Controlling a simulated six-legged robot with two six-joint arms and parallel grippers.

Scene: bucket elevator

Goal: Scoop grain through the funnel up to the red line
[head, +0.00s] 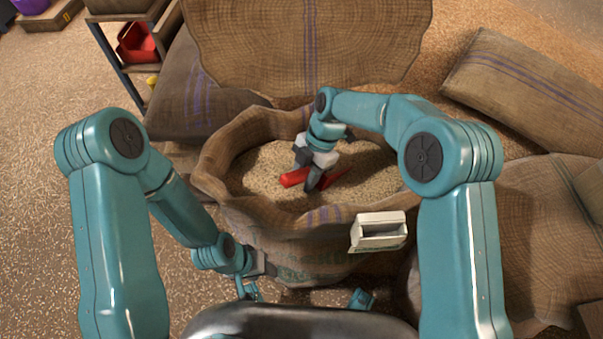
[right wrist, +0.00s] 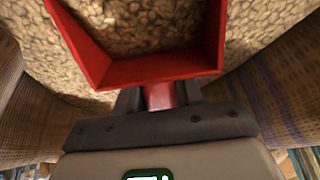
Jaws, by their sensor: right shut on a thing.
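An open burlap sack (head: 225,165) full of grain (head: 262,172) stands in the middle of the head view. My right gripper (head: 314,174) points down into the sack and is shut on the handle of a red scoop (head: 294,178). In the right wrist view the scoop (right wrist: 165,70) shows its red rim and walls, with grain inside or behind it; I cannot tell how much it carries. My left gripper (head: 248,289) hangs low in front of the sack, partly hidden, and its jaws are unclear. I cannot make out a funnel or a red line.
A small white open box (head: 378,232) is at the sack's front right. Full sacks lie at the right (head: 530,90) and back left (head: 195,95). A shelf (head: 110,50) with a red bin (head: 137,43) stands at the back left.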

